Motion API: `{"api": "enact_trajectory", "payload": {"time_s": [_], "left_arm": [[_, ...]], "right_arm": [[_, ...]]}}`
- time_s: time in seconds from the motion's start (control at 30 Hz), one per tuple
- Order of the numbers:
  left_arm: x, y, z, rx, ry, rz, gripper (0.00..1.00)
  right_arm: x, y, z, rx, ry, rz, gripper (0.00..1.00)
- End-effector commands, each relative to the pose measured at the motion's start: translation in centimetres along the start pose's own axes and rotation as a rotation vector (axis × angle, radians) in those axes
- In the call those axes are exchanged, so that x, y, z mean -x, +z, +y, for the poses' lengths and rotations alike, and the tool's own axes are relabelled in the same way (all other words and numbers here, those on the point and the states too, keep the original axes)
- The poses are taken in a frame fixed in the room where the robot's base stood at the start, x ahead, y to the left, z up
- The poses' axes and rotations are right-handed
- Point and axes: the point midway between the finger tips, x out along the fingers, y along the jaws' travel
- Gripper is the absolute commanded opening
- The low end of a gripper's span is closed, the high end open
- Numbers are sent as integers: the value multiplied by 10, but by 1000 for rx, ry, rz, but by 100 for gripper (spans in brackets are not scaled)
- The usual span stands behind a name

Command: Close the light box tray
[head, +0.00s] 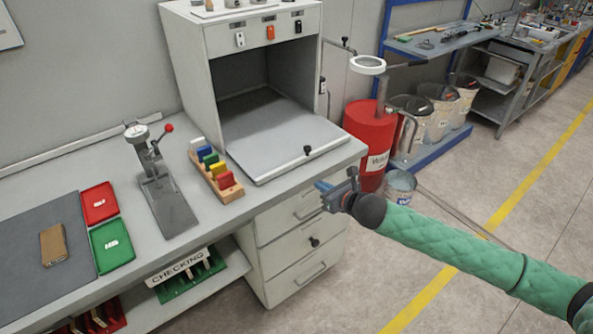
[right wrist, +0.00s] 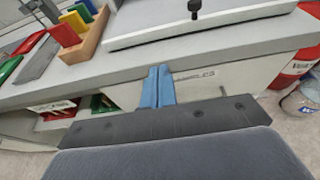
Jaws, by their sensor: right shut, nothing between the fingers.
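The light box (head: 245,60) is a grey open-fronted cabinet on the bench. Its flat tray (head: 282,138) sticks out of the front toward the bench edge, with a black knob (head: 308,150) near its front right. The tray's front edge also shows at the top of the right wrist view (right wrist: 185,32), with the knob (right wrist: 194,8) on it. My right gripper (head: 325,190) is shut and empty, in front of the bench edge, below and apart from the tray. Its blue fingers are together in the right wrist view (right wrist: 157,84). My left gripper is not in view.
A wooden rack of coloured blocks (head: 217,172) stands left of the tray. A gauge stand (head: 160,185) and red and green trays (head: 112,246) lie further left. Drawers (head: 300,240) are under the bench. A red drum (head: 368,140) and a bucket (head: 399,187) stand to the right.

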Motion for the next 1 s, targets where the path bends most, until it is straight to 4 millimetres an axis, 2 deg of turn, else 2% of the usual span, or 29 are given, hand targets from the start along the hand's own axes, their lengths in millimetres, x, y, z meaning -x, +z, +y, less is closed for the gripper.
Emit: {"api": "enact_trajectory", "payload": {"time_s": [0.03, 0.17, 0.6, 1.0], "left_arm": [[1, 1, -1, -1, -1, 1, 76], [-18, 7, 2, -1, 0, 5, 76], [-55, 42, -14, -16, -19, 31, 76], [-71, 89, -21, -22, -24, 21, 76]], "right_arm": [[-4, 2, 0, -2, 0, 0, 0], [-20, 3, 0, -3, 0, 0, 0], [-80, 3, 0, -5, -1, 0, 0], [-123, 12, 0, -5, -1, 1, 0]]}}
